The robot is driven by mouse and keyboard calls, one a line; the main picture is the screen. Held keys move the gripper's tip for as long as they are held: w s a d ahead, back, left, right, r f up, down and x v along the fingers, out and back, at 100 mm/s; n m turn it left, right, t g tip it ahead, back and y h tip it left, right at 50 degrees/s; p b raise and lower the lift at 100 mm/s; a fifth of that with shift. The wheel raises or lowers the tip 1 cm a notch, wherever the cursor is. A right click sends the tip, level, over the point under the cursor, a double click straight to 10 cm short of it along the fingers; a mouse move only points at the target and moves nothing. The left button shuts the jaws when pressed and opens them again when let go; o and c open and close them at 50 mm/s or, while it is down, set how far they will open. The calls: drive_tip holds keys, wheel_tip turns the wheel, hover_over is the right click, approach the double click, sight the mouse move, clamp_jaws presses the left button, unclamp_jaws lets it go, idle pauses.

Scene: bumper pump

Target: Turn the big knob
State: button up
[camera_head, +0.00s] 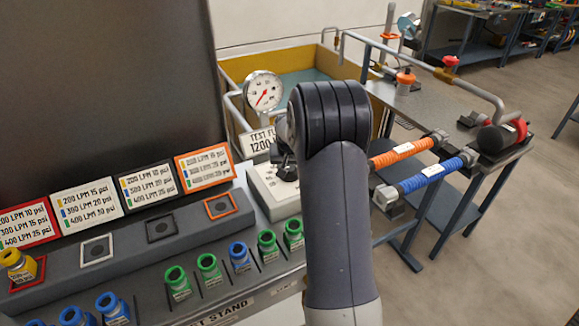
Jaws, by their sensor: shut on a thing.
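My arm runs up the middle of the picture and hides much of what is behind it. My gripper (287,170) shows only in part, as dark pieces left of the arm, low over a pale control box (262,187). It is shut at the top of that box, on the big knob. The knob itself is hidden by the gripper and arm, so its angle cannot be seen. A round white gauge (263,91) with a red needle stands behind the box. A sign below the gauge, partly covered by my arm, reads "1200".
A test stand (180,221) at the left carries label cards, a yellow fitting (18,264) in a socket, and blue and green fittings in front. A yellow-walled tank (240,68) is behind. Orange and blue hoses (432,175) and a metal table (440,105) stand at the right.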

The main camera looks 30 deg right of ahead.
drive_tip(key=m+b, duration=0.1)
drive_tip(key=m, duration=0.1)
drive_tip(key=m+g+h+b, duration=0.1)
drive_tip(key=m+b, duration=0.1)
drive_tip(key=shift+w+a+f+m+h+b, duration=0.15)
drive_tip(key=shift+m+h+b, duration=0.15)
drive_tip(key=m+g, duration=0.1)
drive_tip(key=m, duration=0.1)
drive_tip(key=m+h+b, duration=0.1)
drive_tip(key=m, duration=0.1)
drive_tip(key=shift+w+a+m+g+b, duration=0.1)
drive_tip(key=shift+w+m+g+b, duration=0.05)
drive_tip(key=shift+m+g+b, duration=0.2)
drive_tip(key=shift+m, duration=0.25)
drive_tip(key=o, duration=1)
drive_tip(key=shift+c, duration=0.2)
drive_tip(key=shift+r, duration=0.2)
drive_tip(key=v, duration=1)
drive_tip(key=shift+r, duration=0.35)
drive_tip(key=shift+a, duration=0.1)
